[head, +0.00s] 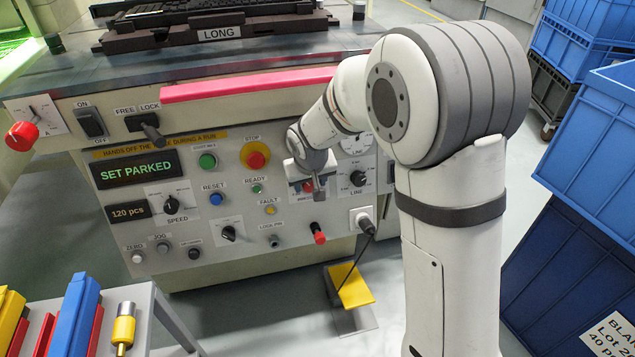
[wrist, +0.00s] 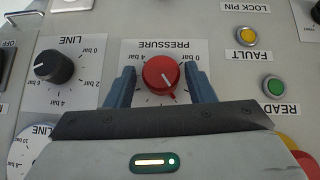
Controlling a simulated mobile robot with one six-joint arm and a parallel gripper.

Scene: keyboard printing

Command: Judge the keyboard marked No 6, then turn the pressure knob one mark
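The red pressure knob (wrist: 162,74) sits on a white plate marked PRESSURE in the wrist view. My gripper (wrist: 161,84) is open, with one blue-grey finger on each side of the knob and small gaps visible. In the head view my gripper (head: 304,183) is at the panel, largely covering the knob. A dark keyboard (head: 240,14) lies on top of the machine on a holder marked LONG. No number 6 is readable.
The black line knob (wrist: 53,66) is beside the pressure plate. A red-tipped lever (head: 319,235) sticks out below my gripper, and the stop button (head: 256,156) is to its left. Blue crates (head: 590,110) stand at right. The display (head: 136,169) reads SET PARKED.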

